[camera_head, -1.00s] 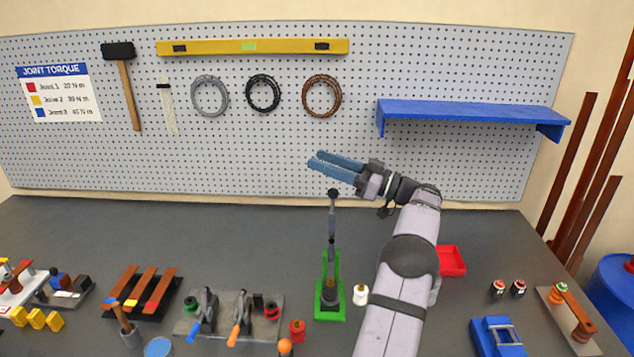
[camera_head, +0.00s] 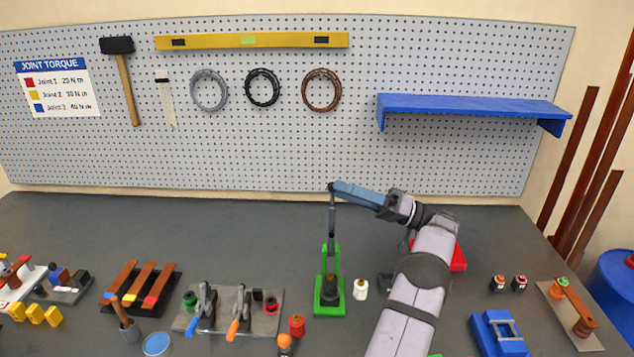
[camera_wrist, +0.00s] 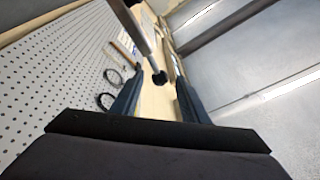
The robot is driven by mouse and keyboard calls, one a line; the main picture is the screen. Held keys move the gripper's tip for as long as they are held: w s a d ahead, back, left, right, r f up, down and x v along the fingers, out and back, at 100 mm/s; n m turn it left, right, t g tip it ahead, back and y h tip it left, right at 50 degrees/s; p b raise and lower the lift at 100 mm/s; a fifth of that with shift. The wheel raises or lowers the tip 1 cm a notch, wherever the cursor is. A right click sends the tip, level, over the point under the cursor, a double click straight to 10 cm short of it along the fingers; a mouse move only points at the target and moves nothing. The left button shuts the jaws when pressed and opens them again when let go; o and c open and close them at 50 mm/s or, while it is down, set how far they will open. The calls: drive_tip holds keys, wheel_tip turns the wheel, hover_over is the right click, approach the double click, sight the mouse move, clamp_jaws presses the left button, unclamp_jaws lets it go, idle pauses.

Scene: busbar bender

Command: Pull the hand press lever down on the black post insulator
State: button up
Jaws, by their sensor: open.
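The hand press (camera_head: 324,265) has a green frame and stands on the bench at centre. Its lever (camera_head: 332,215) stands upright, with the knob at its top hidden by my fingers in the head view. The black post insulator (camera_head: 329,291) sits at the foot of the press, under the ram. My gripper (camera_head: 334,187) is at the lever's top, pointing left. In the wrist view the grey lever rod (camera_wrist: 138,32) and its black knob (camera_wrist: 159,77) appear between the two open blue fingers (camera_wrist: 157,98). I cannot tell whether a finger touches the lever.
A white insulator (camera_head: 360,289) stands just right of the press. A red tray (camera_head: 458,258) lies behind my arm. A toggle clamp plate (camera_head: 255,322) and a red insulator (camera_head: 297,326) are to the left. The pegboard (camera_head: 200,150) rises behind, with a blue shelf (camera_head: 470,106).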

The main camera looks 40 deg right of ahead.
drive_tip(key=p+x, duration=0.3)
drive_tip(key=x, duration=0.4)
drive_tip(key=shift+c, duration=0.3)
clamp_jaws()
